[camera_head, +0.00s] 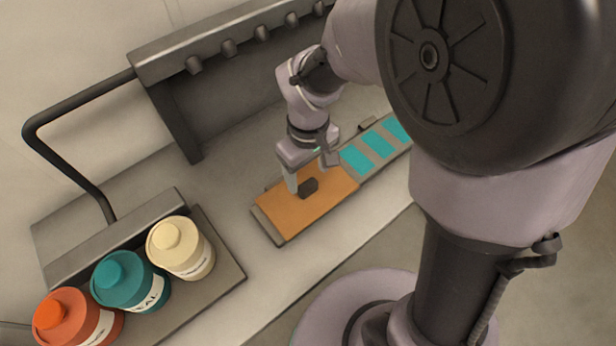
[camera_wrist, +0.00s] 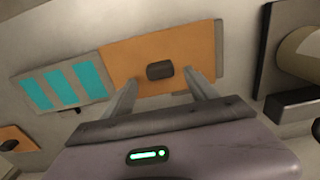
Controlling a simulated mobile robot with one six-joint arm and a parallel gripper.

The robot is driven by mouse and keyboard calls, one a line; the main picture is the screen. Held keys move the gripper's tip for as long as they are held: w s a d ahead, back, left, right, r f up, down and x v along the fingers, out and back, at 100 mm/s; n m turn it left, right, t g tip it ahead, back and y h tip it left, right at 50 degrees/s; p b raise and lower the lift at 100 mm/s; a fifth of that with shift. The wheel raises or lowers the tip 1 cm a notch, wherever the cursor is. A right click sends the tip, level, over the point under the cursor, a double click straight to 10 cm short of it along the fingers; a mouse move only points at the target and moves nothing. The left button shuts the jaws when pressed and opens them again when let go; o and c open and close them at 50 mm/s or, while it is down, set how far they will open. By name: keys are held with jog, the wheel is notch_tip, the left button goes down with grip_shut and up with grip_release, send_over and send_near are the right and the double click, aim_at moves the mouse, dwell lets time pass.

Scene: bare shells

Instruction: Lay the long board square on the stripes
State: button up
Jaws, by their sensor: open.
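The long orange board (camera_head: 283,212) lies on a long grey base, with a dark knob (camera_head: 308,187) at its middle. The teal stripes (camera_head: 378,144) are bare on the same base, right of the board in the head view. In the wrist view the board (camera_wrist: 200,50) is at upper middle and the stripes (camera_wrist: 65,87) are left of it, beside its end. My gripper (camera_head: 309,179) is open and empty at the board. In the wrist view its fingers (camera_wrist: 160,88) point toward the knob, one on each side; whether they touch anything is unclear.
Orange, teal and cream canisters (camera_head: 180,250) stand on a dark tray (camera_head: 222,282) at lower left. A grey rack with pegs (camera_head: 228,48) stands behind my gripper. A smaller orange piece with a dark knob (camera_wrist: 17,136) shows at the wrist view's left edge.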

notch_tip(320, 180, up, 7)
jog(key=p, duration=0.2)
notch_tip(320, 180, up, 6)
jog(key=m+t+y, duration=0.1)
jog(key=m+t, duration=0.1)
jog(key=m, duration=0.2)
send_over(309, 184)
jog(key=s+d, duration=0.3)
jog(key=s+d+r+m+t+y, duration=0.1)
jog(key=s+d+r+m+t, duration=0.2)
jog(key=s+r+m, duration=0.3)
jog(key=shift+s+d+r+m+t, duration=0.25)
jog(key=shift+s+m+t, duration=0.25)
jog(key=shift+s, duration=0.7)
